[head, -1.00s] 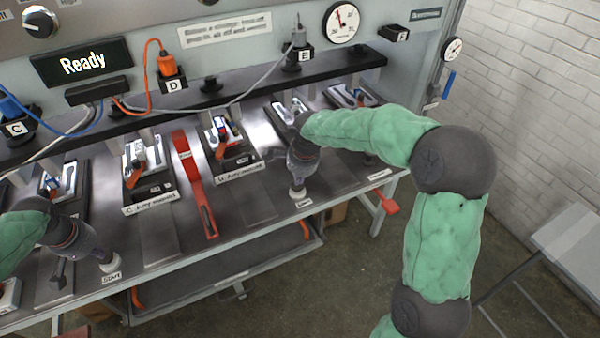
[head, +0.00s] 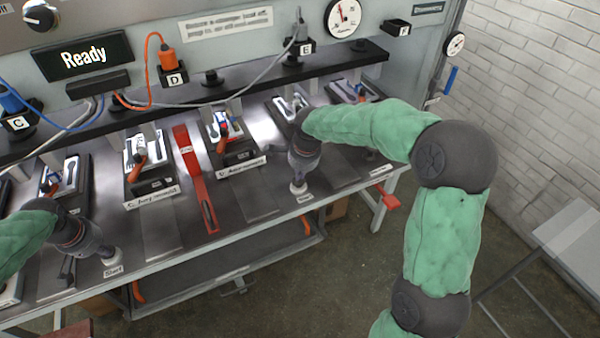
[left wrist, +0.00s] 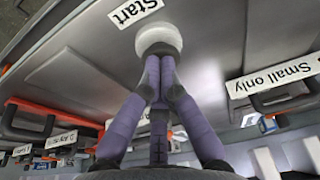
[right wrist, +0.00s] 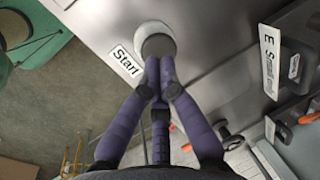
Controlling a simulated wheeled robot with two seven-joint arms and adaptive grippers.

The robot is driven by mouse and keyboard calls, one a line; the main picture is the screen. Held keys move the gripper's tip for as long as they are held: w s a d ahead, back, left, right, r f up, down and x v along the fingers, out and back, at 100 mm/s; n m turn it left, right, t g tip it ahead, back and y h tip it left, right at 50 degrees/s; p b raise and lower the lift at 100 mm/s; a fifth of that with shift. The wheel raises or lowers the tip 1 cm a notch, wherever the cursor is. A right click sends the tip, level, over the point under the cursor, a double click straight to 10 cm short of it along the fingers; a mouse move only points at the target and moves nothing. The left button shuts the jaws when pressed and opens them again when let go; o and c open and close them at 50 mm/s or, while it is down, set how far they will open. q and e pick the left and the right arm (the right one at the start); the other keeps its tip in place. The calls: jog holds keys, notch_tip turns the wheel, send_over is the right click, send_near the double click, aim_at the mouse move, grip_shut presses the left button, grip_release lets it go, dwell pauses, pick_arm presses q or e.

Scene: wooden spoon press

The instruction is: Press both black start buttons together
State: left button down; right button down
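The left start button, a dark centre in a white ring (left wrist: 160,32), is beside a "Start" label in the left wrist view; it shows at the front left of the bench (head: 112,259). My left gripper (left wrist: 158,66) is shut and empty, its tips over the dark centre. The right start button (right wrist: 157,44) has the same white ring and a "Start" label; in the head view it is near the front edge (head: 298,189). My right gripper (right wrist: 160,68) is shut and empty, tips over its centre. I cannot tell whether either button is pressed in.
The metal bench holds several black-based stations with spoon-shaped moulds (head: 140,150). A red divider strip (head: 195,178) runs between the two grippers. A "Ready" display (head: 83,58) is on the back panel. A red handle (head: 384,195) sticks out at the bench's right end.

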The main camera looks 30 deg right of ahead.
pick_arm(q)
jog(key=shift+f, duration=0.3)
pick_arm(e)
jog(key=shift+f, duration=0.25)
pick_arm(q)
jog(key=shift+s, duration=0.1)
pick_arm(e)
jog(key=shift+s+x, duration=0.25)
jog(key=shift+x, duration=0.7)
jog(key=shift+s+f, duration=0.1)
jog(key=shift+f, duration=0.05)
dwell(0.7)
pick_arm(q)
jog(key=shift+w+v, duration=0.2)
jog(key=shift+v, duration=0.6)
jog(key=shift+w+v, duration=0.2)
jog(key=shift+v, duration=0.65)
jog(key=shift+w+v, duration=0.2)
jog(key=shift+v, duration=0.6)
jog(key=shift+r, duration=0.15)
jog(key=shift+w, duration=0.1)
pick_arm(e)
jog(key=shift+w+v, duration=0.2)
jog(key=shift+v, duration=0.65)
jog(key=shift+w+v, duration=0.2)
jog(key=shift+v, duration=0.65)
jog(key=shift+w+v, duration=0.2)
jog(key=shift+v, duration=0.65)
jog(key=shift+w, duration=0.1)
